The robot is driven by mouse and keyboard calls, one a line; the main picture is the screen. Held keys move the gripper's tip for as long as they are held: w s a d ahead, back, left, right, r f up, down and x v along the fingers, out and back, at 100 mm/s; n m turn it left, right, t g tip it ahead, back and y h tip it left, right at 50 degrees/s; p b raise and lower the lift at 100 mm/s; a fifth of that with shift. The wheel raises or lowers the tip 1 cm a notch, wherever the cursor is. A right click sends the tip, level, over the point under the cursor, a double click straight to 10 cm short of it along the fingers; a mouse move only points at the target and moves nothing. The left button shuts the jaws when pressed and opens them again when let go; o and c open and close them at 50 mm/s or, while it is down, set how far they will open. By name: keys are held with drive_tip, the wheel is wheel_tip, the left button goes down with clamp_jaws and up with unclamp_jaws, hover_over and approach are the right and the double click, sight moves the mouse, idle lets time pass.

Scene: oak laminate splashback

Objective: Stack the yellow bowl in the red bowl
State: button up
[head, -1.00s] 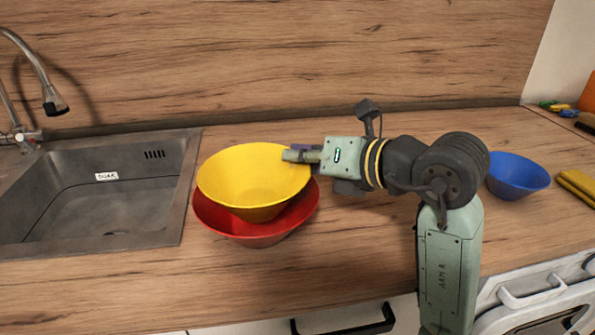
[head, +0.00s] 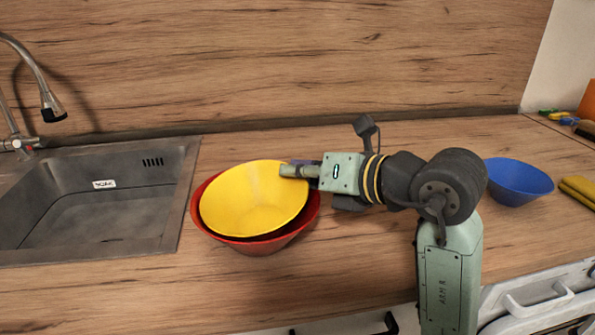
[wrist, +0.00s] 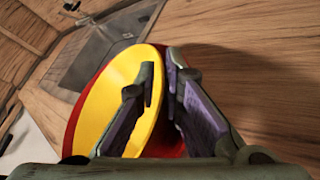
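The yellow bowl (head: 250,200) sits inside the red bowl (head: 262,246), tilted, with its rim higher at the far right side, by my gripper. Only part of the red bowl's rim and wall shows around it. My gripper (head: 287,171) is at the yellow bowl's right rim. In the wrist view, my gripper's fingers (wrist: 162,78) lie on either side of the yellow bowl's rim (wrist: 127,68) and appear closed on it. The red bowl (wrist: 77,115) shows beneath and around it. Whether the yellow bowl rests on the red bowl's bottom is hidden.
A sink (head: 90,205) with a tap (head: 40,80) lies left of the bowls. The wooden splashback (head: 280,60) rises behind. The counter in front of the bowls is clear.

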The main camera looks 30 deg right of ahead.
drive_tip(key=shift+o, duration=0.2)
drive_tip(key=shift+r+p, duration=0.3)
drive_tip(key=shift+p, duration=0.05)
drive_tip(key=shift+r+p, duration=0.5)
drive_tip(key=shift+p, duration=0.05)
drive_tip(key=b+v, duration=0.2)
drive_tip(key=v, duration=1)
drive_tip(key=shift+f, duration=0.15)
